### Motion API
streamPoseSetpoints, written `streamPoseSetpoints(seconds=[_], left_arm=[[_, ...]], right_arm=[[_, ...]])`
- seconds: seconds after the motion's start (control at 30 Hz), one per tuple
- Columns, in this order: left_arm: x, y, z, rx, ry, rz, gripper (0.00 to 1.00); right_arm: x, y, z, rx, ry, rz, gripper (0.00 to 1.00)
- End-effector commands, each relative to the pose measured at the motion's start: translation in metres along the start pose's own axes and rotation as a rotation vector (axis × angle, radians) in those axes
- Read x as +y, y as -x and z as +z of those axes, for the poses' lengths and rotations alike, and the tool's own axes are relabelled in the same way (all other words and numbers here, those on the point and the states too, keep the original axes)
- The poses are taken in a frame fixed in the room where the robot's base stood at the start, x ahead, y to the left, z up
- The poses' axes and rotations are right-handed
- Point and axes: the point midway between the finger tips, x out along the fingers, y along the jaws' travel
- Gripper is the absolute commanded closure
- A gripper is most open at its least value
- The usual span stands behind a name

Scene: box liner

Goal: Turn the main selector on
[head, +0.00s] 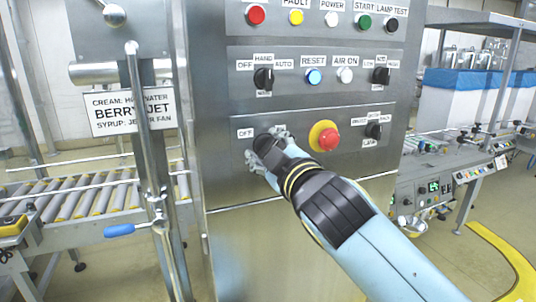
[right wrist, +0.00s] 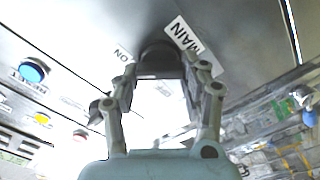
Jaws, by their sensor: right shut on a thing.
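The main selector (right wrist: 158,52) is a dark round knob on the grey control panel, between the "MAIN" label (right wrist: 192,42) and the "ON" label (right wrist: 123,54) in the right wrist view. My right gripper (right wrist: 162,80) has its two fingers on either side of the knob and is shut on it. In the head view my right gripper (head: 266,142) reaches the panel beside the "OFF" label (head: 245,133) and covers most of the selector. I cannot tell which way the knob points. My left gripper is not in view.
A red mushroom button on a yellow collar (head: 324,137) stands close right of my right gripper. Another black selector (head: 373,131) is further right. Above are a black selector (head: 263,79), a blue reset button (head: 313,77) and coloured lamps. A vertical metal pipe (head: 143,130) stands left.

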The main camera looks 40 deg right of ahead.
Motion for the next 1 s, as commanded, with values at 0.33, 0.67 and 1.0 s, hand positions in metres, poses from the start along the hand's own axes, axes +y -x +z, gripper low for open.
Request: streamPoseSetpoints(seconds=[0.33,0.67,1.0], left_arm=[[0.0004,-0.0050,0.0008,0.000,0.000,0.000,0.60],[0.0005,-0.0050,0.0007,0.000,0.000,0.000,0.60],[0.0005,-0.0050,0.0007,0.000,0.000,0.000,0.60]], right_arm=[[-0.0016,0.0003,0.0021,-0.005,-0.093,-0.004,0.88],[-0.0015,0.0004,0.0021,-0.006,-0.102,-0.005,0.88],[-0.0007,0.0002,0.0013,-0.003,-0.100,-0.003,0.32]])
